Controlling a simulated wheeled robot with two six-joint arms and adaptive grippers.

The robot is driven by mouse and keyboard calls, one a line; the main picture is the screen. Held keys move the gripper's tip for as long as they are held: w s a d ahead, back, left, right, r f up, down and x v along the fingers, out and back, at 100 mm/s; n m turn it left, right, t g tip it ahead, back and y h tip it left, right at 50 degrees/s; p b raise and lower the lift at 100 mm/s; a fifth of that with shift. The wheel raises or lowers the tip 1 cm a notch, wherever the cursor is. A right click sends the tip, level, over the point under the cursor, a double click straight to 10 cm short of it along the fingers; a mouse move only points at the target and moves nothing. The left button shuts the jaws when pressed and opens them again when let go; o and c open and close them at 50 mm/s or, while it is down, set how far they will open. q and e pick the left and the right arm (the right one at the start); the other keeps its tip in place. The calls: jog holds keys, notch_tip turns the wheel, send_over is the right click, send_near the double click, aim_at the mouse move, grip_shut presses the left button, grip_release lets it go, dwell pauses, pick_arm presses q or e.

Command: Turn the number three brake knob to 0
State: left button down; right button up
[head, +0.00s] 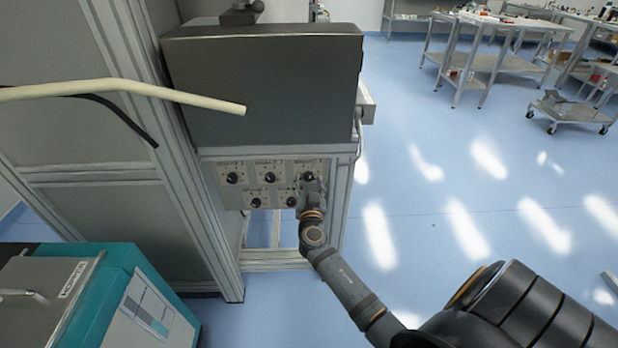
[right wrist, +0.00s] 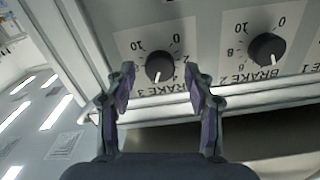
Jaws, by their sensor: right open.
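The number three brake knob (right wrist: 160,66) is a round black knob on a light panel, labelled BRAKE 3, in the right wrist view. Its white pointer mark is on the lower edge in that view, away from the 0. In the head view the knob (head: 309,177) is at the top right of the control panel, partly covered by my right gripper (head: 312,187). My right gripper (right wrist: 160,82) is open, its two fingers on either side of the knob's lower part in the picture. I see no contact. My left gripper is not in view.
The BRAKE 2 knob (right wrist: 266,49) is to the right in the wrist view. The panel (head: 243,166) holds several other knobs under a dark metal box (head: 262,80). A beige tube (head: 130,88) crosses at left.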

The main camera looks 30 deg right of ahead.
jog(key=shift+w+d, duration=0.3)
jog(key=shift+w, duration=0.15)
jog(key=shift+c, duration=0.4)
grip_shut()
